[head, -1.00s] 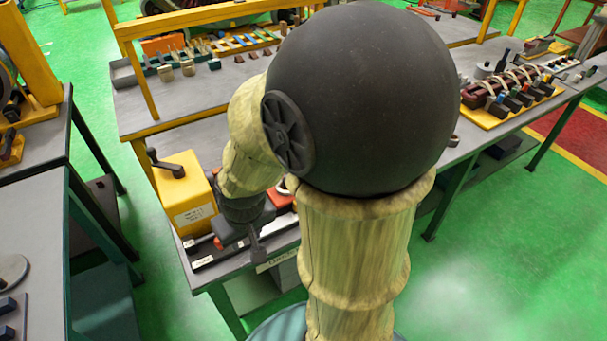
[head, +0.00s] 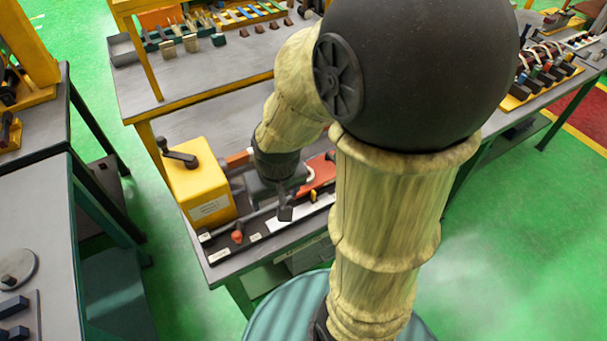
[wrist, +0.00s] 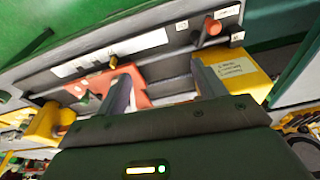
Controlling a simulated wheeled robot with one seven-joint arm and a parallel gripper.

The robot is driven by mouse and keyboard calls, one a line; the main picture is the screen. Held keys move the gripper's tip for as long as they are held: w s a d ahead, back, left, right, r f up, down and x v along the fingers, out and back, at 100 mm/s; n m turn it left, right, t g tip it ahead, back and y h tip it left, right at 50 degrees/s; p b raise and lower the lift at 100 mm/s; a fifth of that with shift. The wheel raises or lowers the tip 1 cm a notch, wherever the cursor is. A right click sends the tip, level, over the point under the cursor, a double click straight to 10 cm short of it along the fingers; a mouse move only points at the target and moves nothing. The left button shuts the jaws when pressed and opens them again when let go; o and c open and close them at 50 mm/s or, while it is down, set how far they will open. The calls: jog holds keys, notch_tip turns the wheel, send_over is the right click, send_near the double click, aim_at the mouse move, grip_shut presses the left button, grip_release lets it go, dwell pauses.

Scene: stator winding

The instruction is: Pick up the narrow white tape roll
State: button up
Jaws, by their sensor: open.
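I cannot make out the narrow white tape roll in either view now; it may be hidden behind my arm or out of frame. My gripper (wrist: 160,76) is open and empty in the wrist view, its two grey fingers spread apart over the bench's front strip. In the head view my gripper (head: 285,208) is small and partly hidden by my wrist, low over the bench beside the yellow box (head: 198,190). A red-orange part (wrist: 108,84) shows close to one finger in the wrist view.
A dark rack strip along the bench front carries a red knob (head: 237,237) and a white label strip (wrist: 110,53). A grey bin (head: 122,49) and several small parts stand on the back bench. At right is a board with dark blocks (head: 545,78). Green floor lies around.

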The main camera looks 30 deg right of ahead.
jog(key=shift+o, duration=0.6)
jog(key=w+d+r+m+g+p, duration=0.1)
jog(key=w+d+r+m+p, duration=0.3)
jog(key=w+d+m+p, duration=0.1)
jog(key=shift+w+d+r, duration=0.25)
jog(key=shift+w+d, duration=0.35)
jog(key=shift+w, duration=0.15)
jog(key=w+d+r+m+g+p, duration=0.1)
jog(key=w+d+m+p, duration=0.2)
jog(key=w+d+m, duration=0.2)
jog(key=shift+d+r+g, duration=0.15)
jog(key=shift+d+g, duration=0.15)
jog(key=shift+d, duration=0.95)
notch_tip(320, 180, down, 12)
jog(key=p, duration=0.4)
